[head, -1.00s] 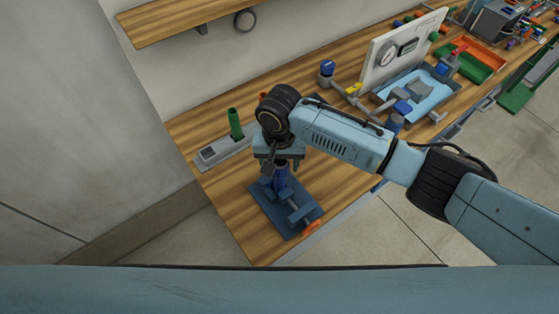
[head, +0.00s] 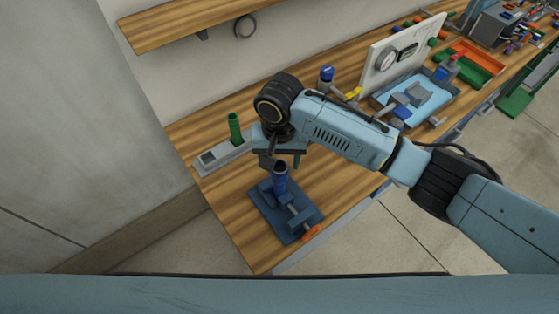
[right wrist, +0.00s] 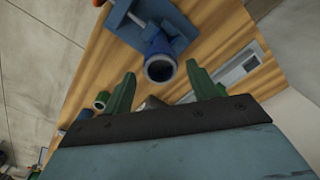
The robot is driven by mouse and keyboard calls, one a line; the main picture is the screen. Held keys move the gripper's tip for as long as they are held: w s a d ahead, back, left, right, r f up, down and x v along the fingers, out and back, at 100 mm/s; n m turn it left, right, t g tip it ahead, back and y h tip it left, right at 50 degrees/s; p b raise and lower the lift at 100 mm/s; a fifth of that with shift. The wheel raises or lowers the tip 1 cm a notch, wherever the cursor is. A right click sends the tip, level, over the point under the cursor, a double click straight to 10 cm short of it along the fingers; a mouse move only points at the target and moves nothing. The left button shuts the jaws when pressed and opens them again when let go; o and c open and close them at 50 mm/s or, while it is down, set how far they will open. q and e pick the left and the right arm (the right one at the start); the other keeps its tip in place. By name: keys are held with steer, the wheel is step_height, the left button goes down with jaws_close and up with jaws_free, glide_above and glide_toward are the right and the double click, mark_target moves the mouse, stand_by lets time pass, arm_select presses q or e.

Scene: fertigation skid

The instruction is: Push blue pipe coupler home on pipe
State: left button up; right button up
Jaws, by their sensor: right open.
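The blue pipe coupler (head: 280,180) stands upright at the blue vise (head: 265,207), which rests on the bench near its front-left end. In the right wrist view the coupler (right wrist: 158,45) shows its round open end facing the camera, grey inside. How far it sits on the pipe is hidden. My right gripper (head: 281,163) is open just above and behind the coupler in the head view. In the wrist view its two green fingers (right wrist: 162,90) are spread, with the coupler ahead of the gap and apart from both. My left gripper is not in view.
An orange handle (head: 311,232) is at the vise's front. To the right are a gauge panel (head: 402,55), a blue tray (head: 437,103) and a green bin (head: 478,68). Bare bench lies right of the vise.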

steer(key=shift+r, duration=0.4)
steer(key=o, duration=0.5)
steer(key=shift+o, duration=0.2)
step_height(320, 180, up, 9)
stand_by(1.1)
stand_by(0.4)
